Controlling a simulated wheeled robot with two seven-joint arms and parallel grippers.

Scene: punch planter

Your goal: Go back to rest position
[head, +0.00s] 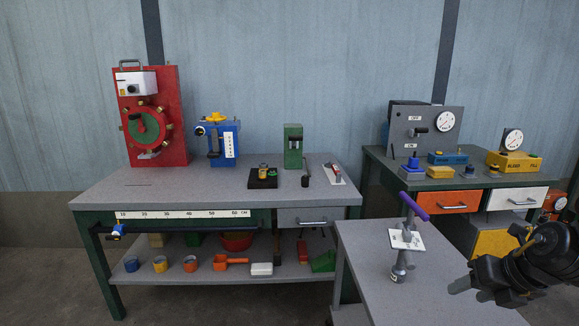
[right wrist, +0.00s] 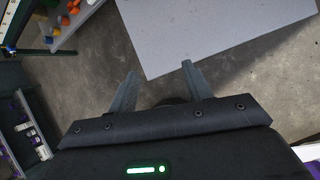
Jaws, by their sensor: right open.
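My right gripper (head: 468,290) is at the lower right of the head view, beside the right edge of the small grey table (head: 440,300). In the right wrist view its two fingers (right wrist: 158,85) stand apart with nothing between them, above the grey floor. The small table's corner lies just ahead of the fingers in that view. A grey stand with a purple handle (head: 415,207) and a white label plate stands upright on the small table, apart from the gripper. My left gripper does not show in either view.
A long workbench (head: 95,195) holds a red machine (head: 170,95), a blue device (head: 217,145) and a green press (head: 293,147). Its lower shelf holds several cups (head: 160,263) and an orange scoop (head: 230,262). A second bench (head: 385,165) with drawers stands behind right.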

